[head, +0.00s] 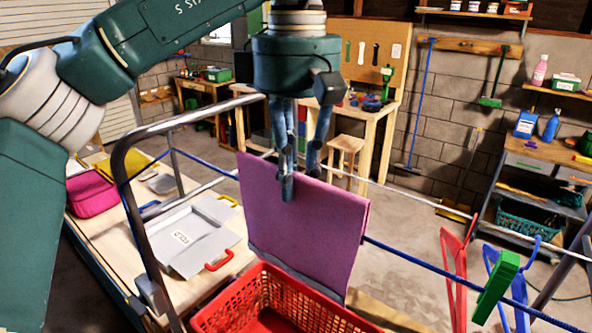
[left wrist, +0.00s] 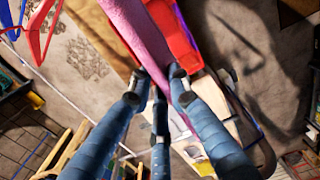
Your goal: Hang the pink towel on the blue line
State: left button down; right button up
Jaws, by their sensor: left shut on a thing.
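The pink towel (head: 315,235) hangs folded from my left gripper (head: 294,180), with a grey band near its lower edge. The fingers are shut on its top edge. In the left wrist view the towel (left wrist: 140,32) runs between the fingers (left wrist: 157,95). The blue line (head: 425,262) runs from the upper left to the lower right. It is hidden behind the towel, whose top edge is above the line's level. I cannot tell whether the towel is draped over the line or only in front of it. My right gripper is not in view.
A red basket (head: 262,293) stands below the towel. Red (head: 455,270) and blue hangers (head: 500,265) and a green peg (head: 496,287) are on the line at right. A metal rack frame (head: 140,200) and a table with a grey case (head: 190,238) are at left.

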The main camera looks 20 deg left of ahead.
aim_at(296, 200)
pick_arm(q)
jog(key=shift+f+b, duration=1.25)
jog(key=shift+f, duration=0.85)
jog(key=c, duration=1.5)
grip_release()
jog(key=shift+c, duration=0.2)
notch_tip(296, 200, up, 10)
jog(key=shift+d+r, duration=0.1)
jog(key=shift+r, duration=0.9)
